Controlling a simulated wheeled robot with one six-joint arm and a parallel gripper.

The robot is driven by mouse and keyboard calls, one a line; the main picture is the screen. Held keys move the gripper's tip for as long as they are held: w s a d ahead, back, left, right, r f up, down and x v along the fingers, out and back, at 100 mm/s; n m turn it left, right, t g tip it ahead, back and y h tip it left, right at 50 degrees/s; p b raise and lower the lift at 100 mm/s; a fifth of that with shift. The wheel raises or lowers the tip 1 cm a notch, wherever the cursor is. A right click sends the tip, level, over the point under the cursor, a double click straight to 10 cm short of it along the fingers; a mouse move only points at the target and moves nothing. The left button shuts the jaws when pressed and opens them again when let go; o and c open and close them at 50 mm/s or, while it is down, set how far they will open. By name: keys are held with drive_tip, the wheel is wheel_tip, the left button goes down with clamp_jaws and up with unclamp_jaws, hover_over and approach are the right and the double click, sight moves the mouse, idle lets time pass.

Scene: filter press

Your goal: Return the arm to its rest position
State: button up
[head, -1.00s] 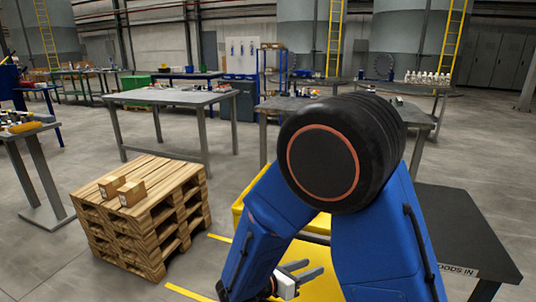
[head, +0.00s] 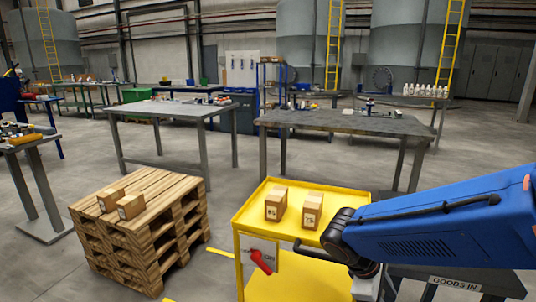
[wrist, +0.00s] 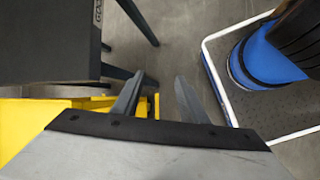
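My blue arm (head: 440,225) reaches in from the right edge of the head view, with its black joint beside the yellow cart. The white wrist part below that joint is cut off by the bottom of the picture, so the fingers are hidden there.
The yellow cart (head: 243,218) carries two cartons (head: 276,204), (head: 312,211) and has a red handle. A dark "GOODS IN" table (head: 455,283) stands at lower right, below my arm. A pallet stack (head: 160,225) with two cartons stands left.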

drive_tip(key=s+r+m+t+y, duration=0.4)
drive_tip(key=s+r+m+y, duration=0.2)
drive_tip(key=m, duration=0.5)
drive_tip(key=shift+s+r+m, duration=0.3)
drive_tip(key=shift+s+r, duration=0.45)
drive_tip(key=shift+s, duration=0.55)
